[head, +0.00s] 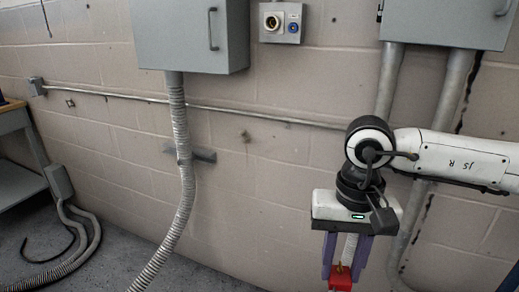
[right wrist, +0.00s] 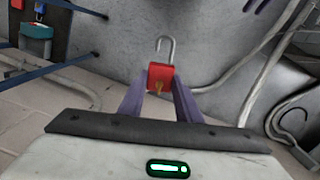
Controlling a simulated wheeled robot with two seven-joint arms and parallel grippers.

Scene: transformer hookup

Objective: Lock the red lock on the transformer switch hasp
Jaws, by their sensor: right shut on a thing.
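A red padlock (head: 341,279) hangs at the bottom of the head view between the purple fingers of my right gripper (head: 345,256). In the right wrist view my right gripper (right wrist: 160,92) is shut on the body of the red padlock (right wrist: 160,76). Its grey shackle points away from the gripper. One leg of the shackle appears to end free above the body, so it looks open. The padlock is in the air, apart from any hasp. I cannot make out the switch hasp in either view.
Conduits (head: 180,140) run down the wall. A shelf (head: 18,180) stands far left.

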